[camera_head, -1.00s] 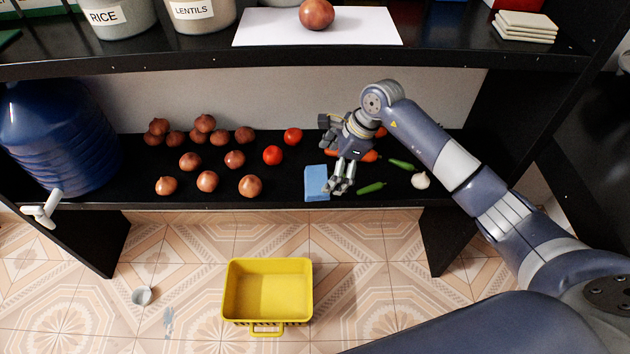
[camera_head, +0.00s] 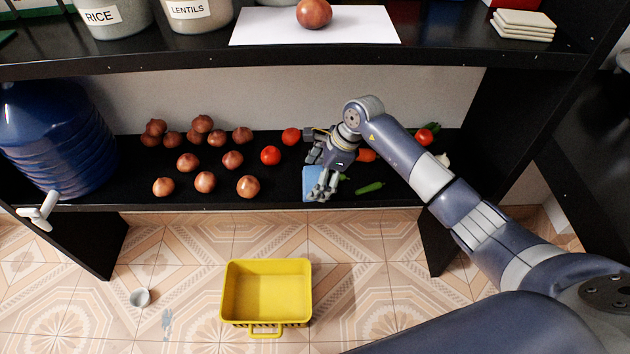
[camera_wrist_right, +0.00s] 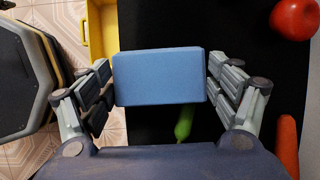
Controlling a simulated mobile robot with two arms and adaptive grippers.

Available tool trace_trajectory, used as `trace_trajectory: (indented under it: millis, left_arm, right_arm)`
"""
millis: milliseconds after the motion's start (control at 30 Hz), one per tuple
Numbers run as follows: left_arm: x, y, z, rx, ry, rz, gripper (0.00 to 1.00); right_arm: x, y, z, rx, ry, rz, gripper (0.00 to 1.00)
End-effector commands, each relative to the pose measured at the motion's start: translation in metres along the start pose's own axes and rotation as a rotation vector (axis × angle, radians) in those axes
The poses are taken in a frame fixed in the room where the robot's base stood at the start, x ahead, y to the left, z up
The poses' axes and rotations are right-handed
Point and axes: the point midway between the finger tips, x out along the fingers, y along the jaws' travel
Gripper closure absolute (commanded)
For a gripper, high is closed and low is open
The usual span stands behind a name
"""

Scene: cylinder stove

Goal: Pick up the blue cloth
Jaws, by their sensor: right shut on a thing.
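The blue cloth (camera_head: 309,184) looks like a thick folded block on the black lower shelf, near its front edge. My right gripper (camera_head: 323,192) is over it, and its fingers cover part of the cloth in the head view. In the right wrist view the cloth (camera_wrist_right: 160,77) sits between the two fingers, which are shut on its sides. I cannot tell whether it is clear of the shelf. My left gripper is not in view.
A green chili (camera_head: 369,187) lies to the right of the cloth. Onions (camera_head: 205,182) and tomatoes (camera_head: 271,155) lie to the left. A yellow bin (camera_head: 266,324) stands on the floor in front. The upper shelf (camera_head: 200,55) runs above and behind.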

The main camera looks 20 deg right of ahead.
Motion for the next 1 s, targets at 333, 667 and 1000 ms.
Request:
trace_trajectory:
  millis: [333, 667, 1000]
  left_arm:
    - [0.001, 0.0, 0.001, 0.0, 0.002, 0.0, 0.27]
    - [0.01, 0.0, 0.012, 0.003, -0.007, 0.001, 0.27]
    - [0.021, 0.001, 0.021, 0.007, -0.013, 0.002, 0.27]
  right_arm:
    - [-0.011, -0.002, 0.003, -0.001, 0.002, -0.002, 0.37]
    - [-0.037, 0.028, 0.015, -0.005, 0.003, 0.003, 0.37]
    - [-0.05, 0.108, 0.023, -0.004, 0.001, 0.003, 0.37]
